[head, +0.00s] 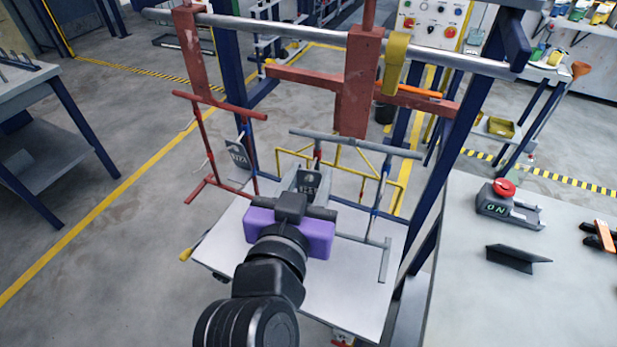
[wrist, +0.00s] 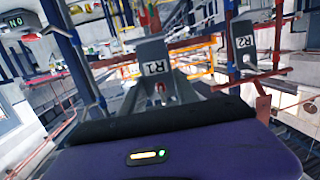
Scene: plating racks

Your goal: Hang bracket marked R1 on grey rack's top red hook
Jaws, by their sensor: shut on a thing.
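My gripper (head: 300,207) is shut on the grey bracket marked R1 (head: 310,181), holding it upright in front of the grey rack. The R1 label also faces the wrist view (wrist: 155,68). The grey rack (head: 355,144) has a grey top bar with a red hook (head: 318,156) just behind and above the bracket's top. The red hook also shows above the bracket in the wrist view (wrist: 150,18). I cannot tell whether the bracket touches the hook. The bracket's lower end is partly hidden by my gripper.
A bracket marked R2 (head: 238,154) hangs on the red rack (head: 203,145) at left. A blue hook (head: 377,186) is at the grey rack's right. A red beam (head: 357,90) and yellow strap (head: 396,62) are above. A table at right carries a red button box (head: 497,203).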

